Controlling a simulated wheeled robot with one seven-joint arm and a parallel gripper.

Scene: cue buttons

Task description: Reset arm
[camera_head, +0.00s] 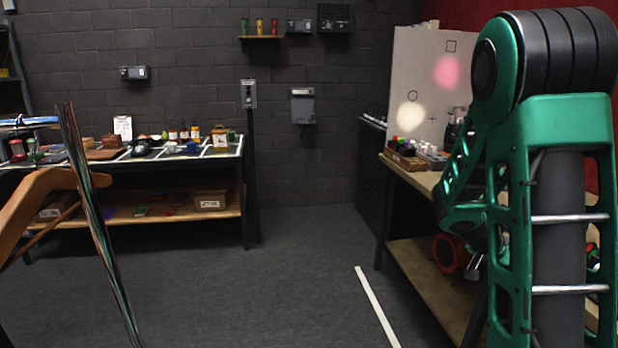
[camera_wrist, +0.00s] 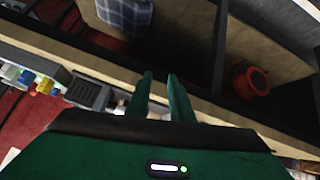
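My green arm stands folded at the right side of the head view, in front of the right-hand workbench (camera_head: 425,178). My gripper is not clearly visible there, as the arm links cover that area. In the wrist view, my gripper (camera_wrist: 160,76) shows two dark green fingers with a narrow gap between them. Nothing is held in the gap. The fingers point over the wooden edge of a bench or shelf, and I cannot tell how far above it they are.
A long table (camera_head: 243,150) with many small items stands at the back left. A pale board (camera_head: 420,75) with pink and cream spots stands behind the right bench. A red ring-shaped object (camera_wrist: 250,82) sits on the lower shelf. The middle floor is clear except a white strip (camera_head: 375,305).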

